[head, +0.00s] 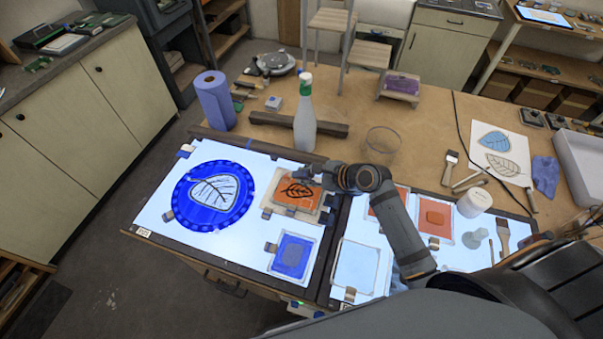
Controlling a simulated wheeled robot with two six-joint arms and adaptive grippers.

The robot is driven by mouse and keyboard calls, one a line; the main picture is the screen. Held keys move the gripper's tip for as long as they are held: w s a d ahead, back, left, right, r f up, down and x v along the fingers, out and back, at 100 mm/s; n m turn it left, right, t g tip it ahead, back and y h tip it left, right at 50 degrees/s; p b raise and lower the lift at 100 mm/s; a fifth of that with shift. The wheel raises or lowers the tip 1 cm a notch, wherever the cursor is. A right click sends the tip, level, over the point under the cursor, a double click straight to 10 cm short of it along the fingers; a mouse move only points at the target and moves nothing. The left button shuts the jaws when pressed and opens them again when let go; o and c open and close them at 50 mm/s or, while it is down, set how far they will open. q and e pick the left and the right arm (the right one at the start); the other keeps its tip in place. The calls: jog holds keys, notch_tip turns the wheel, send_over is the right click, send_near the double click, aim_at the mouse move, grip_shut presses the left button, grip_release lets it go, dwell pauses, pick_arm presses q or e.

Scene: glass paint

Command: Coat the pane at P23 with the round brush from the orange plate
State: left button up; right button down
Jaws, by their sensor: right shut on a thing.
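My right gripper (312,180) reaches in from the right and is low over the upper right part of an orange pane with a black leaf drawing (285,200). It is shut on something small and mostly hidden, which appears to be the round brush. Whether its tip touches the pane cannot be told. A round blue pane with a leaf outline (213,197) lies to the left. Orange plates stand to the right, one partly behind my arm (392,199) and one in plain view (435,216). No P23 label is readable. My left gripper is out of view.
A blue plate (293,255) and a pale blue plate (357,267) lie nearer. A spray bottle (305,125), glass jar (382,141) and blue paper roll (214,100) stand behind. A white cup (474,202) and brushes (502,235) are at right.

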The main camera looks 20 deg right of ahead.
jog(key=shift+s+d, duration=0.25)
jog(key=shift+d, duration=0.05)
jog(key=shift+r, duration=2.5)
jog(key=shift+w, duration=0.1)
